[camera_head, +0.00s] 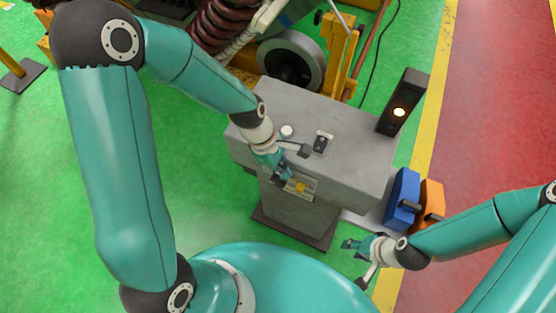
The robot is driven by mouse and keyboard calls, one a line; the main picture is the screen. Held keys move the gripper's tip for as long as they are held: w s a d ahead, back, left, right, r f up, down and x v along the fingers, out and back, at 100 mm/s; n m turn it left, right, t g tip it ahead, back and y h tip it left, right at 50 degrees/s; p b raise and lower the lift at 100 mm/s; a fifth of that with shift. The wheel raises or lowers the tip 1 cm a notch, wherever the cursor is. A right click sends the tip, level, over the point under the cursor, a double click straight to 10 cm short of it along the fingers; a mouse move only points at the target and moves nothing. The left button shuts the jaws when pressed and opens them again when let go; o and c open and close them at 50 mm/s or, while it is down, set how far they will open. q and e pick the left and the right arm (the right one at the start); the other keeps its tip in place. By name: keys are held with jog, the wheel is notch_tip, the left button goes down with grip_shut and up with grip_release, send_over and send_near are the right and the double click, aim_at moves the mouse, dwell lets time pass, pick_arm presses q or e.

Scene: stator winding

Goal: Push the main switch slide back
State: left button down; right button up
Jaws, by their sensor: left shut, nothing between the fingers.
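A grey console (340,150) stands in the middle of the view. On its front face is a small pale panel with a yellow piece (301,187), which looks like the main switch slide. My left gripper (283,178) is shut and empty, just left of the yellow piece at the console's front edge. I cannot tell whether it touches the slide, and it may hide part of the panel. My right gripper (355,258) is low in front of the console, at its right, away from the panel. Its fingers look spread, with nothing between them.
On the console top are a round white button (287,131), a small dark switch box (322,143) and a dark post with a lit lamp (402,101). A blue bin (403,197) and an orange bin (432,203) stand at the right. Machinery stands behind the console.

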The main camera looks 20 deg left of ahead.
pick_arm(q)
jog(key=shift+x, duration=1.95)
jog(key=shift+d, duration=1.05)
jog(key=shift+r+p, duration=0.4)
jog(key=shift+p, duration=0.2)
jog(key=p, duration=0.6)
send_near(299, 187)
jog(key=r, duration=0.2)
jog(key=shift+a, duration=0.5)
